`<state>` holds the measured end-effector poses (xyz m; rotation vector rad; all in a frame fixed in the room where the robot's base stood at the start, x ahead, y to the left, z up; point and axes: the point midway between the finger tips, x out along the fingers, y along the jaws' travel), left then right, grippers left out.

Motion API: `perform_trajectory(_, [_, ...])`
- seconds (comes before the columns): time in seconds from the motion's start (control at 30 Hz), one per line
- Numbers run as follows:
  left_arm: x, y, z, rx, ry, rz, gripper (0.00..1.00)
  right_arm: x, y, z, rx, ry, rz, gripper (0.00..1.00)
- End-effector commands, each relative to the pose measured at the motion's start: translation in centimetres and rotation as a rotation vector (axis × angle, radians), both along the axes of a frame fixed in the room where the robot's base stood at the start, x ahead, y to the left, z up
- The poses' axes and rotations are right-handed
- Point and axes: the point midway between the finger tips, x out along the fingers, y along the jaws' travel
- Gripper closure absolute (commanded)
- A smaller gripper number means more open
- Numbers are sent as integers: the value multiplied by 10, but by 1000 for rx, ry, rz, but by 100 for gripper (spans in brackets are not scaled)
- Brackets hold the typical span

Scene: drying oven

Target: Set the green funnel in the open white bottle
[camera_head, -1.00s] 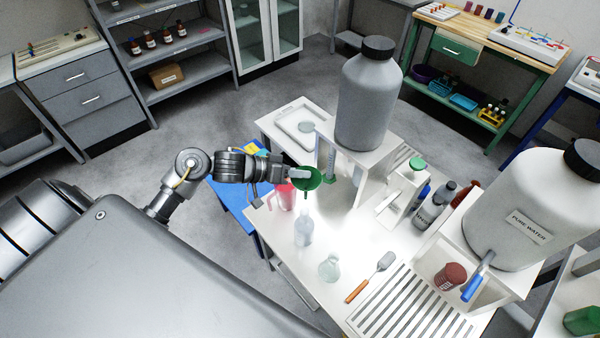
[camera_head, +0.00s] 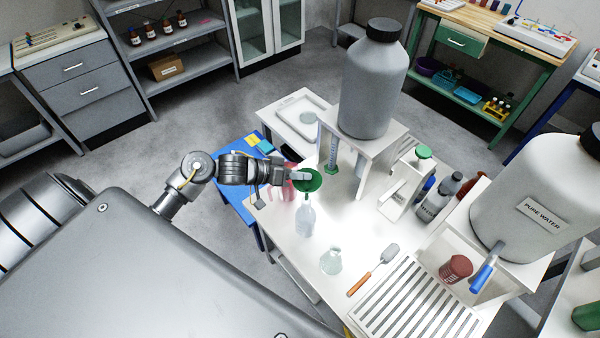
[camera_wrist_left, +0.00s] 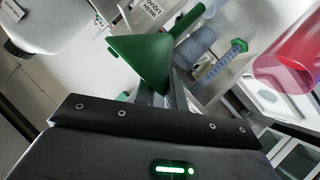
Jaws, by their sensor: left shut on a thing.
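The green funnel (camera_head: 314,182) is held at its rim by my left gripper (camera_head: 299,176), which is shut on it. The funnel is upright, wide mouth up. The open white bottle (camera_head: 305,220), pale and translucent, stands on the white table just below it. In the head view the funnel's stem lines up with the bottle neck; I cannot tell whether its tip is inside. In the left wrist view the funnel (camera_wrist_left: 143,58) sits just beyond the fingers (camera_wrist_left: 172,97). My right gripper is not in view.
A pink beaker (camera_head: 284,190) stands left of the bottle, partly behind it. A glass flask (camera_head: 331,262) and an orange-handled brush (camera_head: 372,270) are in front right. A raised stand with a grey tank (camera_head: 373,85) is behind. A measuring cylinder (camera_head: 332,155) stands near the stand.

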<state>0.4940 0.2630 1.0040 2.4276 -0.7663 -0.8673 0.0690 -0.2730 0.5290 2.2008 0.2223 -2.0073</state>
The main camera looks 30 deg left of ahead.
Motion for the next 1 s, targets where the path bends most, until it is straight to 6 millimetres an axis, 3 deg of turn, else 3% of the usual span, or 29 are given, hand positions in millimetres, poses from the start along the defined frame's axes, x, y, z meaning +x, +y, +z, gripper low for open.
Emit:
perform_trajectory(0.6, [0, 0, -40, 0, 1, 0, 100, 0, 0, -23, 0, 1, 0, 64])
perform_trajectory(1.0, [0, 0, -49, 0, 1, -1, 100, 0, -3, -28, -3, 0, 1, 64])
